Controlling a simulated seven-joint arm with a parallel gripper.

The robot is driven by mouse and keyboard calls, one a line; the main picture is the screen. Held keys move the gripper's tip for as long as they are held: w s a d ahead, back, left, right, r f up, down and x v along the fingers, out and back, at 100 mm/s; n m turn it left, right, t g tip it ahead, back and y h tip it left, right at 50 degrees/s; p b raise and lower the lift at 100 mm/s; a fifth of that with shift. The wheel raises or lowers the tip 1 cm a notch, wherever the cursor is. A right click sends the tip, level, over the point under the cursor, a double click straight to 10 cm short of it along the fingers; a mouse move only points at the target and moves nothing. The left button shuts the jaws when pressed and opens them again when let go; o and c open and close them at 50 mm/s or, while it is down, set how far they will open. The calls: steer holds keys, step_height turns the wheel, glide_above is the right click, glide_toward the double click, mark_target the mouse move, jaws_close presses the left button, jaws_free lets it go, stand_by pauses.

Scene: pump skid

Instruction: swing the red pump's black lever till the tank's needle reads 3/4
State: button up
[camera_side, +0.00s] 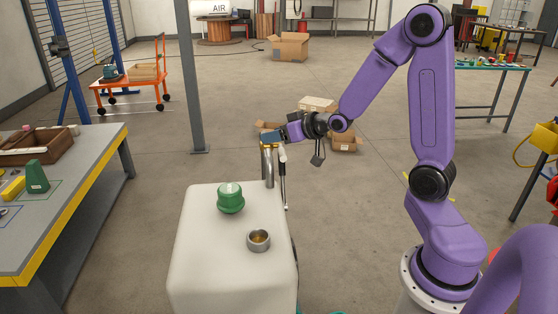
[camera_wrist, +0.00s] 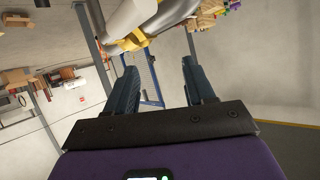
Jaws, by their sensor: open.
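A white tank (camera_side: 205,240) stands in the lower middle of the side view. A green cap-like fitting (camera_side: 231,203) with a pale top and a short metal cup (camera_side: 258,241) sit on it. No needle can be read. A steel post (camera_side: 268,168) with a yellow collar rises at the tank's far edge. A thin dark-and-silver piece (camera_side: 283,182) hangs beside it; I cannot tell whether it is the lever. I make out no red pump body. My gripper (camera_side: 268,132) is at the post's top, open. In the wrist view its fingers (camera_wrist: 160,92) are apart with nothing clearly between them; a yellow-and-silver part (camera_wrist: 136,42) lies beyond.
A grey workbench (camera_side: 95,185) with a yellow edge, holding a wooden tray, stands at the left. A grey column (camera_side: 190,80) rises behind the tank. Open cardboard boxes (camera_side: 345,141) lie on the floor behind my gripper. Much of the floor behind is clear.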

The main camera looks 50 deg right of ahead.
steer(key=s+d+r+m+t+h, duration=0.1)
steer(key=d+m+t+h, duration=0.15)
steer(key=d, duration=0.55)
steer(key=s+d+r+m+t+h, duration=0.1)
steer(key=d+r+m+t+h, duration=0.15)
steer(key=d, duration=0.55)
step_height(320, 180, down, 27)
steer(key=shift+h, duration=0.3)
steer(key=x, duration=1.7)
steer(key=shift+w+d, duration=0.1)
steer(key=shift+w, duration=0.15)
jaws_close()
